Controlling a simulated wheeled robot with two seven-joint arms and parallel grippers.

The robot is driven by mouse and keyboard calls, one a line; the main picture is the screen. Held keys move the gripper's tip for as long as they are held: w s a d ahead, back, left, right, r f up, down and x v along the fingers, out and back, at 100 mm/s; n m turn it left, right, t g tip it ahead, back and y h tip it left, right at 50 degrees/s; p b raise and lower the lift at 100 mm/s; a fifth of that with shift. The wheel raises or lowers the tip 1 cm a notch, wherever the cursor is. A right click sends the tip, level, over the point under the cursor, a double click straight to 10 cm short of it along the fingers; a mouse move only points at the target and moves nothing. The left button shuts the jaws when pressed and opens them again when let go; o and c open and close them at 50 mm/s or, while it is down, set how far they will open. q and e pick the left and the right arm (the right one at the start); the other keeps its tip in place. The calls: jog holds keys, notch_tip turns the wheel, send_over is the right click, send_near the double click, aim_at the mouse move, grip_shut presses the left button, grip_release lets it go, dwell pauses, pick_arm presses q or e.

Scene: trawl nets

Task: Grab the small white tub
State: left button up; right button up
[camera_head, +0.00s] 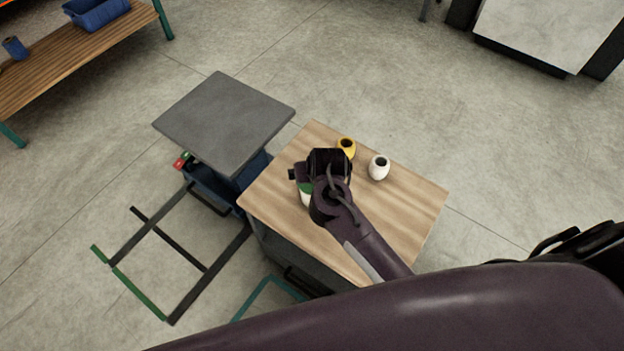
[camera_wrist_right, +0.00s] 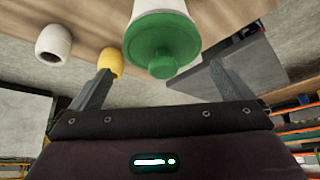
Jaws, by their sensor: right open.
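A white tub with a green lid and knob shows large in the right wrist view (camera_wrist_right: 166,38), between and beyond the fingertips. In the head view the tub (camera_head: 305,198) is mostly hidden behind my right wrist, on the wooden top of a cabinet (camera_head: 410,210). My right gripper (camera_wrist_right: 161,72) is open, with nothing held between its fingers. In the head view my right gripper (camera_head: 326,164) is over the cabinet top, its fingertips hard to make out. My left gripper is not in view.
A yellow round float-like piece (camera_head: 347,146) and a white one (camera_head: 379,167), each with a dark hole, stand near the tub on the cabinet top. A grey-topped stand (camera_head: 225,120) is at left. The cabinet top's right part is clear.

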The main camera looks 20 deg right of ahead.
aim_at(305, 197)
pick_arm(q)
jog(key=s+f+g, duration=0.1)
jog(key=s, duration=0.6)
pick_arm(e)
jog(key=shift+a+f, duration=0.1)
jog(key=shift+f, duration=0.85)
jog(key=shift+b+x, duration=0.4)
jog(key=shift+x, duration=1.55)
jog(key=shift+a+f+b, duration=0.15)
jog(key=shift+f+b, duration=0.15)
jog(key=shift+f, duration=0.05)
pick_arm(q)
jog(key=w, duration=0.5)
pick_arm(e)
jog(key=shift+c, duration=0.3)
jog(key=c, duration=1)
